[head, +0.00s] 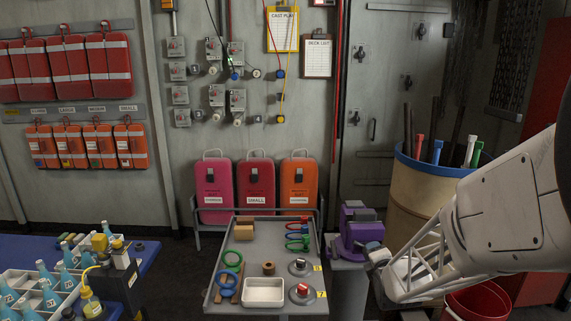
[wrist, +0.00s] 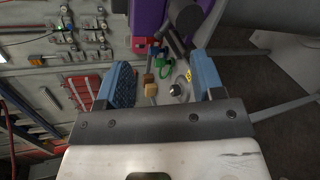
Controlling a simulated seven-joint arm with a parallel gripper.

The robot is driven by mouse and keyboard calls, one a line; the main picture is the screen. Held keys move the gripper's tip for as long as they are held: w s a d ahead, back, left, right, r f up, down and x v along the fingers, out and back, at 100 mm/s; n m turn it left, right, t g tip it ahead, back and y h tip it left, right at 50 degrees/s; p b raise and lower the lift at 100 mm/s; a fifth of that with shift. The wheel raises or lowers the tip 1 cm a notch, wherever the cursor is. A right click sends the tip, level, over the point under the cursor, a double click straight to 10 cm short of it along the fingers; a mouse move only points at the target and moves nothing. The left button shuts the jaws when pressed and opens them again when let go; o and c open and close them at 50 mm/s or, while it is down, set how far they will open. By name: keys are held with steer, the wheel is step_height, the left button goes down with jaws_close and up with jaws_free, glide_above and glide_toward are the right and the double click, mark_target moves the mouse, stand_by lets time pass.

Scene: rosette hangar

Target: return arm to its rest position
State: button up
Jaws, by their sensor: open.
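My arm (head: 510,210) comes in from the right in the head view. My gripper (head: 377,255) is at its left end, in front of the purple vise (head: 355,228), and its fingertips are hard to make out there. In the wrist view my gripper (wrist: 162,82) has its two blue-padded fingers wide apart, with nothing held between them. The purple vise (wrist: 150,15) shows at the top of that view, beyond the fingers. I cannot tell whether the gripper touches the vise.
A grey cart (head: 240,262) holds a white tray (head: 263,292), coloured rings and small blocks. A barrel (head: 424,190) and a red bucket (head: 478,302) stand near my arm. Bottles in crates (head: 40,285) fill the left. Red, pink and orange cases (head: 256,185) stand behind the cart.

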steer(key=s+a+r+m+g, duration=0.2)
steer(key=s+r+m+g, duration=0.2)
steer(key=s+m, duration=0.3)
steer(key=s+a+r+m+g, duration=0.3)
steer(key=s+m, duration=0.4)
steer(key=s, duration=1)
steer(key=s+a+r+m+g, duration=0.3)
steer(key=s+r+m+g, duration=0.2)
steer(key=s, duration=0.7)
step_height(320, 180, up, 2)
steer(key=m, duration=0.3)
steer(key=shift+r+y, duration=0.25)
steer(key=shift+y, duration=0.05)
